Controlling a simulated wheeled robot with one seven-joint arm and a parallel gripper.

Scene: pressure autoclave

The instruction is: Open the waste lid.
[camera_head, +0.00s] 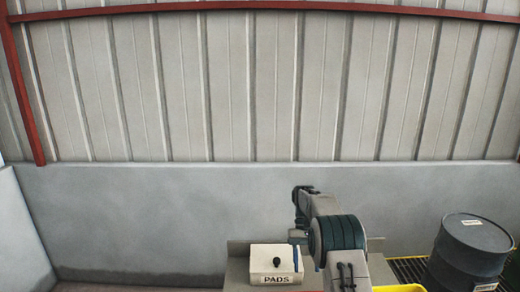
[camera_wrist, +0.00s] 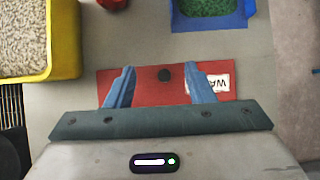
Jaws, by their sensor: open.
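The lid appears to lie flat. In the head view my arm reaches over the bench, and I cannot make out the red lid there.
A yellow bin of pale pellets (camera_wrist: 77,45) is left of the lid, and a blue tray with green contents (camera_wrist: 243,22) is beyond it. A red object (camera_wrist: 113,3) is at the top edge. The head view shows a white PADS box (camera_head: 262,262) and a dark drum (camera_head: 466,258).

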